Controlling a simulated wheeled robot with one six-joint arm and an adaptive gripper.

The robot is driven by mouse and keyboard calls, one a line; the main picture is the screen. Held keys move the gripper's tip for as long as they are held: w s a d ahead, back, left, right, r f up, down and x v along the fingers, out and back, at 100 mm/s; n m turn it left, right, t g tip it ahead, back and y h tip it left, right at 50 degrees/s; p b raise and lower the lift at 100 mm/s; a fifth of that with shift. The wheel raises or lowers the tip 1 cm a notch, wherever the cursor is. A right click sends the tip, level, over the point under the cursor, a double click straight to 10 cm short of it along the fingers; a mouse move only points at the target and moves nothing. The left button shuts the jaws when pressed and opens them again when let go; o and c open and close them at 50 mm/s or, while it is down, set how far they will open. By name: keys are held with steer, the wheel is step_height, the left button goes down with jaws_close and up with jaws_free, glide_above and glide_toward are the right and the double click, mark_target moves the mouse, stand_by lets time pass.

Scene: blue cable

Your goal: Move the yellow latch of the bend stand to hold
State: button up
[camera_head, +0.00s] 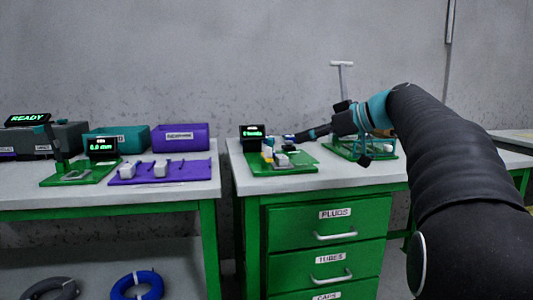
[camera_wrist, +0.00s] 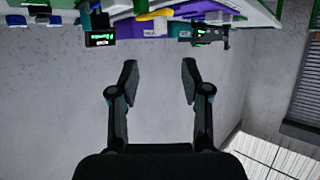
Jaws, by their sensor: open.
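The bend stand (camera_head: 283,168) is a green board on the right table, with a small black display with green text at its back left. My gripper (camera_head: 291,140) reaches in from the right, above the back of the board, and appears apart from the yellow part. In the wrist view my gripper (camera_wrist: 159,72) has its two fingers wide apart with nothing between them. A yellow piece shows beyond them at the top; I cannot tell if it is the latch.
Another green fixture (camera_head: 372,150) with a tall T-handle stands on the right. The left table holds a purple tray (camera_head: 160,174), a teal bin (camera_head: 115,139) and a purple bin (camera_head: 180,138). A gap separates the tables. A blue cable coil (camera_head: 137,284) lies low on the left.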

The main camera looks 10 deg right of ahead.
mark_target(268, 148)
steer(key=x, duration=1.3)
steer(key=shift+f, duration=0.1)
jaws_close()
